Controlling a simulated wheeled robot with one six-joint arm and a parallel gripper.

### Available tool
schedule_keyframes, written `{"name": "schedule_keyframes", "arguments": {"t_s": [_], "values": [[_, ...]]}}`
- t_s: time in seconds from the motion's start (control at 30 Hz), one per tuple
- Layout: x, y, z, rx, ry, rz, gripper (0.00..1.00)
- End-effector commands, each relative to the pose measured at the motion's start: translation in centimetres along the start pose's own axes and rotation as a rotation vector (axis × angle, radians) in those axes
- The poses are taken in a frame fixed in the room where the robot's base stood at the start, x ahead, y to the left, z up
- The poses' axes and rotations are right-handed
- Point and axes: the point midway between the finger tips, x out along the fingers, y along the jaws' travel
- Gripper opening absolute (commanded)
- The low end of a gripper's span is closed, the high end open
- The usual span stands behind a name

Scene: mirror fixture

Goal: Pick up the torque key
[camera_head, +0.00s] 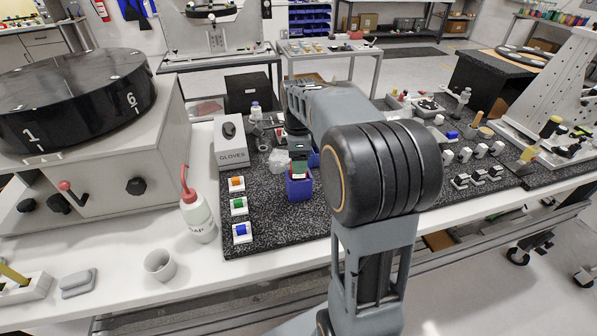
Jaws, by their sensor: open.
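I cannot make out the torque key for certain. A small blue holder (299,188) stands on the dark speckled mat, left of my arm's elbow. A small green, white and red item (298,166) shows at its top; it is too small to identify. My gripper (298,148) points down at the end of my arm, directly above or at this holder. It is open, but its fingers are small and partly hidden by the arm. I cannot tell whether it touches the item.
A gloves box (230,142), a soap bottle (196,212) and a white cup (159,265) stand to the left. Orange, green and blue blocks (239,207) line the mat's left edge. Several small parts crowd the right side. My forearm hides the mat's middle.

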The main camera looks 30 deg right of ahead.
Motion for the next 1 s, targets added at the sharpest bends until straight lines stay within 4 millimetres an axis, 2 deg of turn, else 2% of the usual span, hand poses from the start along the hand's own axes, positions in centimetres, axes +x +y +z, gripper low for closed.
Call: {"name": "schedule_keyframes", "arguments": {"t_s": [0.1, 0.23, 0.57, 1.0], "values": [[1.7, 0.1, -0.1, 0.000, 0.001, 0.004, 0.66], [2.9, 0.1, -0.1, 0.000, 0.000, 0.002, 0.66], [3.4, 0.1, -0.1, 0.000, 0.000, 0.000, 0.66], [3.4, 0.1, -0.1, 0.000, 0.000, 0.000, 0.24]]}}
